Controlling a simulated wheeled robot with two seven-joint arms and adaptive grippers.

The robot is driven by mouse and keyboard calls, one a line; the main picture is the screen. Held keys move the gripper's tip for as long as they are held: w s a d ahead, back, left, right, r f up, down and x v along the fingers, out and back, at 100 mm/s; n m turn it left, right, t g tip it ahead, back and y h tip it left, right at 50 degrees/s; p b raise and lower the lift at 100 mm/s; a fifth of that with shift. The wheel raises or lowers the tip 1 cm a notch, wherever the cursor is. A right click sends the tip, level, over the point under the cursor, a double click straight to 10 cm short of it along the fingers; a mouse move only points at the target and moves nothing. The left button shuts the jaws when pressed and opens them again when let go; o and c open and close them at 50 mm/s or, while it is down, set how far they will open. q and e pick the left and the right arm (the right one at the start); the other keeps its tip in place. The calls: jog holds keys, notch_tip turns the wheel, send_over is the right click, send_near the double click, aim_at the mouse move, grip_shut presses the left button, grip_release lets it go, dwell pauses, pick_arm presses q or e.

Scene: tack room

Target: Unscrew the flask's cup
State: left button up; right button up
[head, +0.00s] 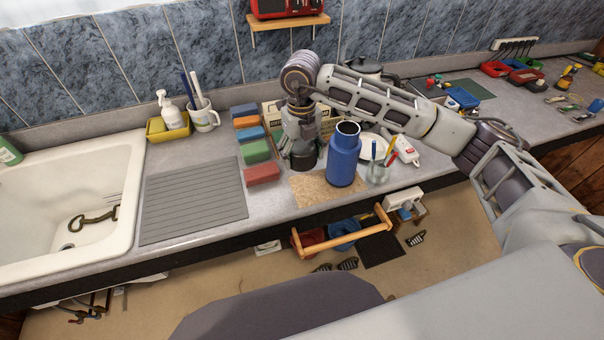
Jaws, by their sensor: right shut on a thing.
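The blue flask (344,160) stands upright on a cork mat (312,190) near the counter's front edge. Its top shows a pale rim around a dark opening, with no cup on it. My right gripper (303,150) points down just left of the flask, apart from it. It is shut on a dark, round piece (303,161), which looks like the flask's cup; the fingers hide its upper part. I cannot tell whether this piece touches the counter. My left gripper is not in view.
Coloured blocks (255,151) stand left of the right gripper. A glass with pens (379,170) and a white plate (373,148) are close right of the flask. A ridged drainboard (194,205) and white sink (70,190) lie left. A wooden rail (345,235) juts out below the counter edge.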

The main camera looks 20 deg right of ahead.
send_over(301, 183)
jog(key=shift+f+p, duration=0.45)
jog(key=shift+f, duration=2.6)
jog(key=shift+f+p, duration=0.4)
jog(key=shift+f, duration=1.55)
jog(key=shift+f, duration=0.15)
jog(key=o, duration=1.1)
